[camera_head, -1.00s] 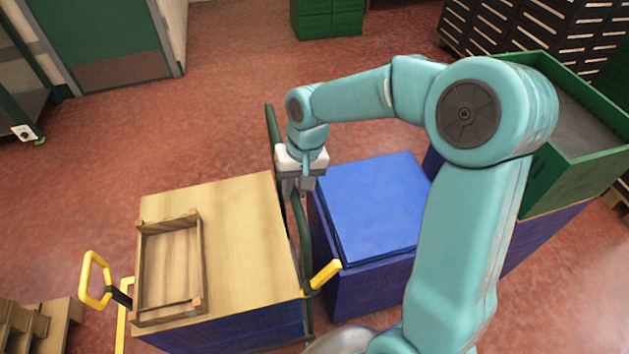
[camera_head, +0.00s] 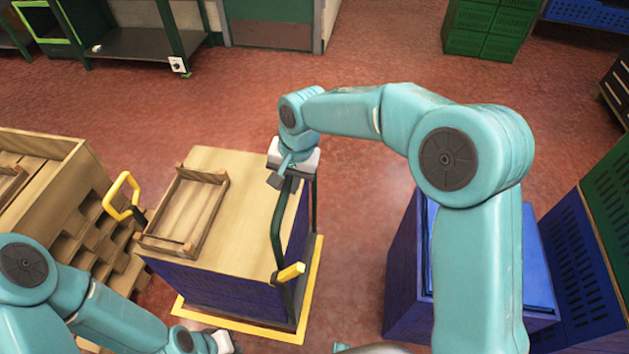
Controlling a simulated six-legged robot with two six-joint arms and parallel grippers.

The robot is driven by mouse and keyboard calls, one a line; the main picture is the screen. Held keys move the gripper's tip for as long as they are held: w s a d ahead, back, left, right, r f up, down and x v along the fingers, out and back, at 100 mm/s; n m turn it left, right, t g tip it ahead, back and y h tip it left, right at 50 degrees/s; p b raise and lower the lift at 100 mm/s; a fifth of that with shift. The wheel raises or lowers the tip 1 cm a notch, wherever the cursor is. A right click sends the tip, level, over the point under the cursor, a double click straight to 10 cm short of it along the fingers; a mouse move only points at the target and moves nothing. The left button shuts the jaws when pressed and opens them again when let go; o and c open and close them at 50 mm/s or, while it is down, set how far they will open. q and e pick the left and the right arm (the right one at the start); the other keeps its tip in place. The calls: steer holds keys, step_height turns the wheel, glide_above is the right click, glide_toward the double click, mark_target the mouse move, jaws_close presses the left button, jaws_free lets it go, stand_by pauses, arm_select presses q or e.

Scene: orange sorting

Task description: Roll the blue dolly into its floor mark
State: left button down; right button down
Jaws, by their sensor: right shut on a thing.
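The blue dolly (camera_head: 220,288) has blue sides, a pale wooden top and a green handle frame with yellow grips (camera_head: 291,272). It stands upright within the visible yellow floor mark (camera_head: 245,331), whose front and right strips show around its base. The far and left parts of the mark are hidden by the dolly. My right gripper (camera_head: 288,176) is shut on the top of the green handle frame at the dolly's right side. My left gripper (camera_head: 226,342) is low at the bottom edge, near the mark's front strip; its fingers are not clear.
An empty wooden tray (camera_head: 187,212) lies on the dolly top. Wooden crates (camera_head: 50,195) stand close on the left. A blue box stack (camera_head: 405,265) stands right, across open red floor. Green crates (camera_head: 485,28) and a dark bench (camera_head: 140,45) are at the back.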

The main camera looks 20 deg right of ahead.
steer(key=shift+w+a+r+p, duration=0.15)
steer(key=shift+w+a, duration=0.2)
steer(key=shift+a, duration=0.25)
steer(key=shift+w+a+f+p, duration=0.1)
steer(key=shift+w+a, duration=0.25)
steer(key=shift+a, duration=0.25)
steer(key=shift+w+a+r+p, duration=0.15)
steer(key=shift+w+a, duration=0.2)
steer(key=shift+a, duration=0.25)
steer(key=c, duration=1.1)
jaws_free()
steer(key=shift+a+f, duration=0.1)
steer(key=shift+o, duration=0.7)
steer(key=shift+w+a+f, duration=0.1)
steer(key=shift+w, duration=0.05)
step_height(320, 180, up, 16)
steer(key=s+d, duration=0.1)
steer(key=d, duration=0.2)
steer(key=shift+s, duration=0.35)
